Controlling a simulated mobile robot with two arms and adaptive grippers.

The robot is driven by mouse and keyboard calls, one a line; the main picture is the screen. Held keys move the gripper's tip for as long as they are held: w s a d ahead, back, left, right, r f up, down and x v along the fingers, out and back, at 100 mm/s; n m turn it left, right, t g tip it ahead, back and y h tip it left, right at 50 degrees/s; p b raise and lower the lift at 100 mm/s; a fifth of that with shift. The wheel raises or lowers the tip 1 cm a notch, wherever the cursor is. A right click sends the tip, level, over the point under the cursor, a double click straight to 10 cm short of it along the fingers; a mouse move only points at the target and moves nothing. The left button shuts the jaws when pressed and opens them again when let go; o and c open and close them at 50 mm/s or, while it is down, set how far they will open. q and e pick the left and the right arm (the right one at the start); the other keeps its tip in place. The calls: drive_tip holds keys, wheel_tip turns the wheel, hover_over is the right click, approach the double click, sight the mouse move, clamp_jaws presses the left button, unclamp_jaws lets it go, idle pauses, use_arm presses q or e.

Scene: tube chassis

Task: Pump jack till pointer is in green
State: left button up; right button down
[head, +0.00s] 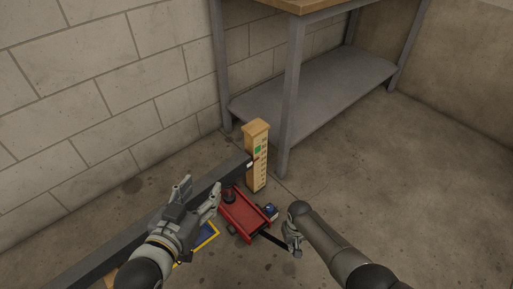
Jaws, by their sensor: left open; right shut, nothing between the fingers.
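The red jack (243,212) sits on the floor, with a round dark saddle (229,197) at its far-left end under or close to the dark tube. Its black handle (272,238) reaches right toward my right gripper (293,238), which is shut beside the handle's end; I cannot tell whether they touch. The wooden gauge post (257,172) stands upright with tick marks and a green patch (258,149). A small pale pointer (250,164) at the tube's end is below the green patch. My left gripper (200,190) is open and empty, in front of the tube.
The long dark tube (120,245) runs from the lower left to the post. A yellow-edged blue item (207,236) lies left of the jack, partly hidden by my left arm. A workbench with a grey lower shelf (320,90) stands behind. The floor at right is clear.

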wheel_tip(320, 180, up, 2)
drive_tip(key=shift+r+p, duration=0.1)
drive_tip(key=shift+p, duration=0.85)
use_arm(q)
drive_tip(key=s+a+f+g+y+p, duration=0.1)
drive_tip(key=s+a+f+g, duration=0.2)
drive_tip(key=s+f+g, duration=0.2)
drive_tip(key=s+a+f+g+y+p, duration=0.1)
drive_tip(key=s+f+g, duration=0.4)
drive_tip(key=s, duration=0.5)
drive_tip(key=shift+s+a+f+n+g+y, duration=0.3)
drive_tip(key=shift+s+a+g+y, duration=0.1)
drive_tip(key=shift+a, duration=0.5)
use_arm(e)
wheel_tip(320, 180, up, 2)
drive_tip(key=shift+r, duration=0.2)
